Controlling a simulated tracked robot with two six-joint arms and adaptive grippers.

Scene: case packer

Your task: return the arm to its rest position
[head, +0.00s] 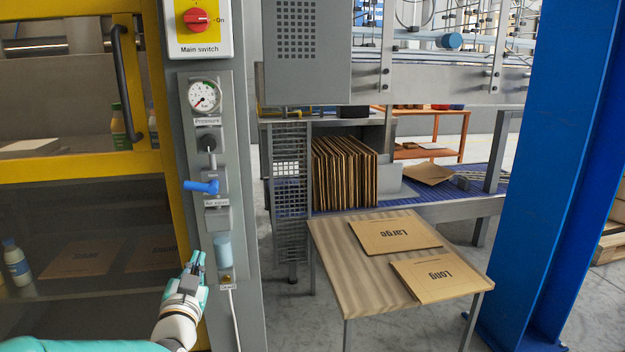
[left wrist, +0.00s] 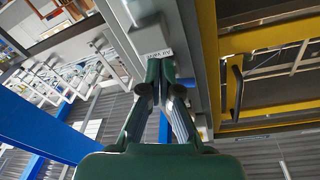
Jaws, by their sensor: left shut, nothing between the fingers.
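My left gripper (head: 196,262) is in the lower left of the head view, at the end of my white and teal arm. It is in front of the grey control post (head: 243,255), just left of the small brass fitting and below the blue valve handle (head: 201,187). In the left wrist view its dark green fingers (left wrist: 165,62) are shut with nothing held. I cannot tell whether the fingertips touch the post. My right gripper is not in view.
The post carries a red main switch (head: 197,18) and a pressure gauge (head: 205,95). A yellow-framed door with a black handle (head: 124,85) stands left. A small table (head: 340,250) bears two flat cartons (head: 395,233). A blue column (head: 565,180) stands right.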

